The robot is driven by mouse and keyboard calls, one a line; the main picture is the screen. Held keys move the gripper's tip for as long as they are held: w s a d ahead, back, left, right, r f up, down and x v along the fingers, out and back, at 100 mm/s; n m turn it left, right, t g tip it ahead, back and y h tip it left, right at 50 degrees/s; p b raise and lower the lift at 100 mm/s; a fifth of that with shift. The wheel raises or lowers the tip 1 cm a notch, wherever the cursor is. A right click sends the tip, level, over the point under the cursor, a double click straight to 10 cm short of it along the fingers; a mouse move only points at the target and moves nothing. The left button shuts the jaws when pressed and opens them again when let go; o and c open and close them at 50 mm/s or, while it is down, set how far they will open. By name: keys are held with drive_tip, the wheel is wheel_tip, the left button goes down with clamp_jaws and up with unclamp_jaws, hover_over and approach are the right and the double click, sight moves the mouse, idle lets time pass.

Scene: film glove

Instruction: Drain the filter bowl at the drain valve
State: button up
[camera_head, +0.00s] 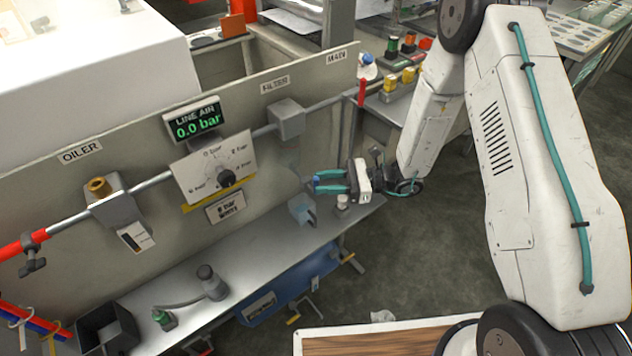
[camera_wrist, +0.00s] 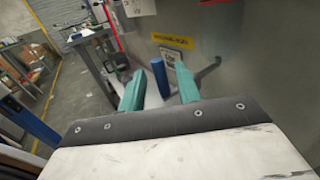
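My gripper (camera_head: 324,181) has two teal fingers, apart and pointing left in the head view, above the right end of the shelf. In the wrist view a blue cylinder (camera_wrist: 160,76) shows between the fingers (camera_wrist: 160,82), with gaps on both sides. I cannot tell whether it is the drain valve. The grey block (camera_head: 286,118) under the FILTER label (camera_head: 275,86) sits on the pipe, left of and above my gripper. Below it, a pale blue translucent cup (camera_head: 302,209) is by the shelf. The filter bowl itself is not clear. The LINE AIR display (camera_head: 195,119) reads 0.0 bar.
The upright panel (camera_head: 120,135) stands behind the narrow shelf (camera_head: 245,245). A small grey-white capped part (camera_head: 343,202) is just below my gripper. A grey bottle (camera_head: 211,283) and a dark bin (camera_head: 106,330) are farther left. Open floor (camera_head: 415,255) lies to the right.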

drive_tip(key=shift+a, duration=1.35)
clamp_jaws()
drive_tip(key=shift+s+a+h, duration=0.1)
drive_tip(key=shift+h, duration=0.2)
drive_tip(key=shift+s+a+f+n+t+h, duration=0.45)
drive_tip(key=shift+n+t+h, duration=0.45)
drive_tip(key=shift+h, duration=1.05)
drive_tip(key=shift+s+a+f+n+t+h, duration=0.3)
drive_tip(key=shift+a+f+n+t+h, duration=0.6)
drive_tip(key=shift+h, duration=1)
drive_tip(key=shift+s+a+f+n+t+h, duration=0.2)
drive_tip(key=shift+s+f+n+t+h, duration=0.2)
drive_tip(key=shift+n+h, duration=1.2)
drive_tip(key=shift+m+h, duration=0.3)
drive_tip(key=shift+h, duration=0.25)
